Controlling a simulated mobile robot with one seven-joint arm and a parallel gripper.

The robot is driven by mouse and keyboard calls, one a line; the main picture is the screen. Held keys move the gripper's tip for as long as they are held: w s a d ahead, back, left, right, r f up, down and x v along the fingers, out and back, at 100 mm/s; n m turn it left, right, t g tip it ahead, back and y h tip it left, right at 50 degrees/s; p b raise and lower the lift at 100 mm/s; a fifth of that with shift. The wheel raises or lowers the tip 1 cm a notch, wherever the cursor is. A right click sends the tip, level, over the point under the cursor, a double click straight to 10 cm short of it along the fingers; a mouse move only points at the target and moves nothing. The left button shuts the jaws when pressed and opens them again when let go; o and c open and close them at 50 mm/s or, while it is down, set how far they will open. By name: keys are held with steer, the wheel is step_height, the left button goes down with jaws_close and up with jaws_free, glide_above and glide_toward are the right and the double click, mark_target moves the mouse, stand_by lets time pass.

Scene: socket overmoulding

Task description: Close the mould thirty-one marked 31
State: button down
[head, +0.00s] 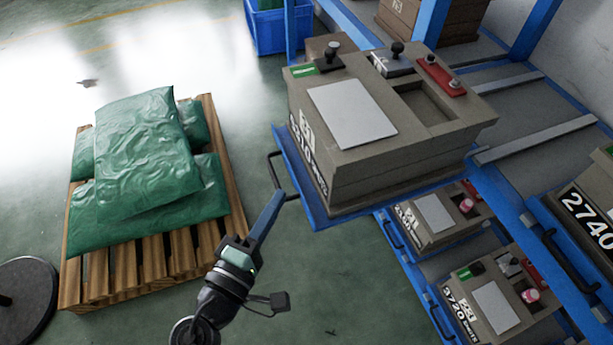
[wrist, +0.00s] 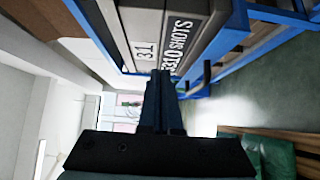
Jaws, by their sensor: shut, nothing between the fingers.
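The mould marked 31 (head: 385,160) is a grey-brown block on a blue drawer (head: 318,212) that sticks out from the blue rack. A seam runs around the block low on its sides. Its top bears a pale plate (head: 351,113), black knobs and a red strip. A black handle (head: 274,168) is on the drawer's front. My gripper (head: 279,197) is shut and empty, its tip close to the handle's lower end; I cannot tell whether they touch. In the wrist view, the shut fingers (wrist: 163,72) point at the mould's front (wrist: 135,30), with "31" visible.
A pallet (head: 150,265) with green sacks (head: 150,150) stands left. Green floor lies clear between pallet and rack. A blue crate (head: 268,35) is behind.

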mark_target(316, 165)
steer(key=shift+w+d+p, duration=0.3)
steer(key=shift+w+d, duration=0.8)
steer(key=shift+d, duration=0.3)
steer(key=shift+w+d+p, duration=0.25)
steer(key=shift+w+d, duration=0.85)
steer(key=shift+d, duration=0.25)
